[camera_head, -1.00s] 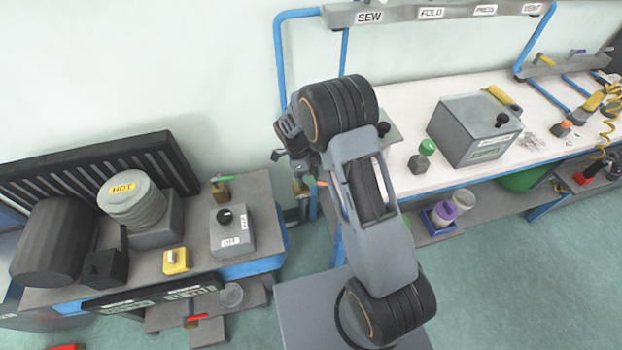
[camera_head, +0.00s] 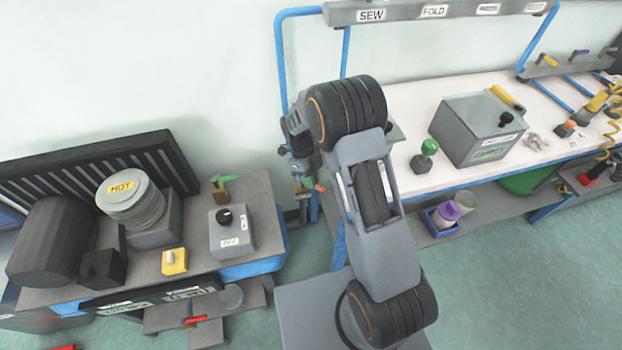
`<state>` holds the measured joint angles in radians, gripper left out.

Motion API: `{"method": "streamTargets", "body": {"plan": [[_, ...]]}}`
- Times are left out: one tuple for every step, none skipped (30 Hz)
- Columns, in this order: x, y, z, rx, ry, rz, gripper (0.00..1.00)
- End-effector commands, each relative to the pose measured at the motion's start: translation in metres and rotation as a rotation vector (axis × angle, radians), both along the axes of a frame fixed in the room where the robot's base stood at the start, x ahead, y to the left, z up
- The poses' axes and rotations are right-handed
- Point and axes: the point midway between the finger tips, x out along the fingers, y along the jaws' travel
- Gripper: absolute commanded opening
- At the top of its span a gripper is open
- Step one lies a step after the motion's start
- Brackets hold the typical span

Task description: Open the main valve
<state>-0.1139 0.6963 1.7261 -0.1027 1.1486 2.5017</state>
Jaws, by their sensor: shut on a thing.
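My gripper (camera_head: 302,170) points down in the gap between the two benches, largely hidden behind my own arm. It is shut on a small handle with an orange end (camera_head: 319,187), beside a small brass-coloured body (camera_head: 300,188). The fingertips and most of the handle are hidden, so its angle is unclear. No label marks the main valve. Other valve-like parts show: a green-handled brass valve (camera_head: 221,190) on the left bench and a red-handled one (camera_head: 195,320) below it.
The left bench (camera_head: 262,195) carries a HOT-labelled cylinder (camera_head: 133,205), a grey knob box (camera_head: 231,235) and a yellow switch (camera_head: 174,261). The right bench (camera_head: 405,170) holds a grey box (camera_head: 478,130) and a green-knobbed part (camera_head: 428,150). A blue frame (camera_head: 279,60) rises behind my arm.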

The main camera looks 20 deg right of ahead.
Motion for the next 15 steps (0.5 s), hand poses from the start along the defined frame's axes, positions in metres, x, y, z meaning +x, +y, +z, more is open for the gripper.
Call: {"method": "streamTargets", "body": {"plan": [[0.0004, 0.0002, 0.0007, 0.0, -0.001, 0.0, 0.0], [0.0004, 0.0002, 0.0007, 0.0, -0.001, 0.0, 0.0], [0.0004, 0.0002, 0.0007, 0.0, -0.001, 0.0, 0.0], [0.0004, 0.0002, 0.0007, 0.0, -0.001, 0.0, 0.18], [0.0004, 0.0002, 0.0007, 0.0, -0.001, 0.0, 0.21], [0.0004, 0.0002, 0.0007, 0.0, -0.001, 0.0, 0.25], [0.0004, 0.0001, 0.0006, 0.0, -0.001, 0.0, 0.28], [0.0004, 0.0001, 0.0006, 0.0, -0.001, 0.0, 0.31], [0.0003, 0.0, 0.0005, 0.0, -0.001, 0.0, 0.35], [0.0003, 0.0, 0.0004, 0.0, -0.001, 0.0, 0.38], [0.0003, 0.0, 0.0004, 0.0, -0.001, 0.0, 0.41], [0.0002, 0.0, 0.0003, -0.001, -0.001, 0.0, 0.43], [0.0002, -0.0002, 0.0003, -0.001, -0.001, 0.0, 0.43], [0.0002, -0.0002, 0.0003, -0.001, -0.001, 0.0, 0.43], [0.0002, -0.0002, 0.0003, 0.0, 0.0, 0.0, 0.43]]}}
